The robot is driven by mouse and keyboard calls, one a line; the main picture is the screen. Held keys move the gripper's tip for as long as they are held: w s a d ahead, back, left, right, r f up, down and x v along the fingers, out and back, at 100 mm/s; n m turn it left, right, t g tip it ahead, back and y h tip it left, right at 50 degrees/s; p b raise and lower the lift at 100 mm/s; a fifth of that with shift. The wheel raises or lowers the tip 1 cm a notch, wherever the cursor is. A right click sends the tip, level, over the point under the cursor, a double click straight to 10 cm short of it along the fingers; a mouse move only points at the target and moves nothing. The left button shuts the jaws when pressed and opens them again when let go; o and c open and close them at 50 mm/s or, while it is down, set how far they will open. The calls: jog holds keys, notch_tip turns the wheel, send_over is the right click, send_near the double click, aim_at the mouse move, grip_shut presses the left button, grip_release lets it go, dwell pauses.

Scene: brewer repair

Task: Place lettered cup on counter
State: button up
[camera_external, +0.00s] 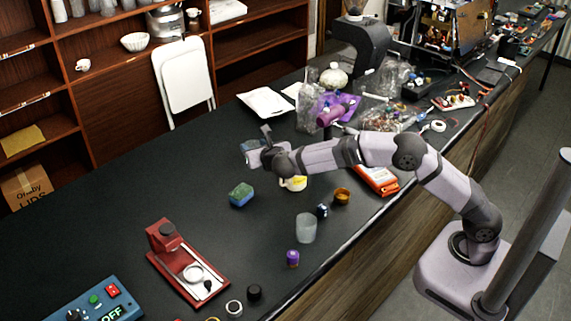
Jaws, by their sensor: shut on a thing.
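My gripper (256,149) is at the end of my arm, near the middle of the view, pointing left over the counter. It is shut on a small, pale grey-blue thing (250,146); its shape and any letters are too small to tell. A white and yellow cup (294,183) shows just below my wrist, its upper part hidden by the arm. It seems to stand on the black counter (110,210). Whether it bears letters I cannot tell.
A green-blue sponge (241,195), a frosted cup (306,228), a purple-capped jar (292,258) and an orange bowl (342,196) stand nearby. A red press (185,262) is at front left. Bags and parts clutter the back right. The counter's left side is largely clear.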

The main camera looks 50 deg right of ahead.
jog(key=shift+w+f+p, duration=0.1)
jog(key=shift+f+p, duration=0.85)
jog(key=shift+f, duration=4)
jog(key=shift+f, duration=0.25)
jog(key=o, duration=0.8)
jog(key=shift+r, duration=0.15)
jog(key=shift+r, duration=0.15)
jog(key=shift+s+a, duration=0.1)
jog(key=shift+s, duration=0.2)
jog(key=shift+o, duration=0.3)
jog(key=b+v, duration=0.3)
jog(key=v, duration=0.8)
jog(key=shift+s, duration=0.2)
